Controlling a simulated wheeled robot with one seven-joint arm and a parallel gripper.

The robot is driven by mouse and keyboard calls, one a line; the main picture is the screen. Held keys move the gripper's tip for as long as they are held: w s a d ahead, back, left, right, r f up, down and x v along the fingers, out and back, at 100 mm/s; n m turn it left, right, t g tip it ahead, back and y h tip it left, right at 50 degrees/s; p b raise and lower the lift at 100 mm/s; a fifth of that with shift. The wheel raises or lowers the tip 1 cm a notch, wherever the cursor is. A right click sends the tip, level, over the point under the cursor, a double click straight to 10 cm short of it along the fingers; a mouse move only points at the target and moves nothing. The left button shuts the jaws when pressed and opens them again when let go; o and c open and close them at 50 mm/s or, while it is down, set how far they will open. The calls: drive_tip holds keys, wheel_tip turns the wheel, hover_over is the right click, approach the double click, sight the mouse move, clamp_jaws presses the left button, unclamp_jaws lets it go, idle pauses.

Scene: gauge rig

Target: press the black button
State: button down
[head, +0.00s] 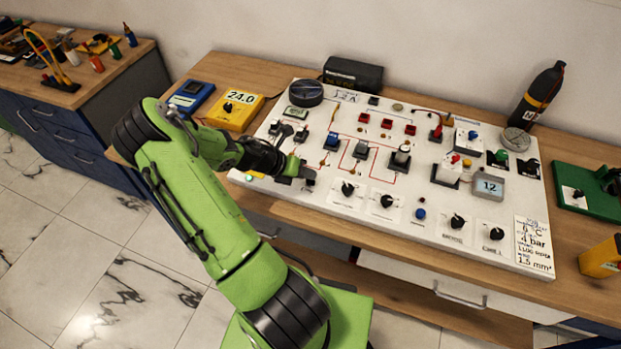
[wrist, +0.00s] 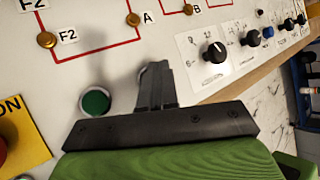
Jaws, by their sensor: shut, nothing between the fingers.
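My gripper (head: 309,177) is over the lower left part of the white panel (head: 325,205). In the wrist view my gripper (wrist: 155,70) has its fingers together, with nothing between them. The fingertips are at or very close to the panel face; I cannot tell whether they touch. A small greyish rounded shape shows at the tips, partly hidden by them, and I cannot tell if it is a button. A green button (wrist: 95,102) is just left of the fingers. I cannot clearly make out a black button; my fingers may hide it.
A black rotary knob (wrist: 215,52) and a blue button (wrist: 267,32) are to the right. A red button (wrist: 4,148) on a yellow plate (wrist: 27,135) is at the lower left. Switches and a grey display box (head: 489,187) stand up from the panel.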

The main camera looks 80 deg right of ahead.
sight(307, 180)
idle(0.4)
drive_tip(key=shift+r+p, duration=0.9)
drive_tip(key=shift+p, duration=0.15)
wheel_tip(307, 180, up, 5)
drive_tip(key=p, duration=0.5)
idle(0.4)
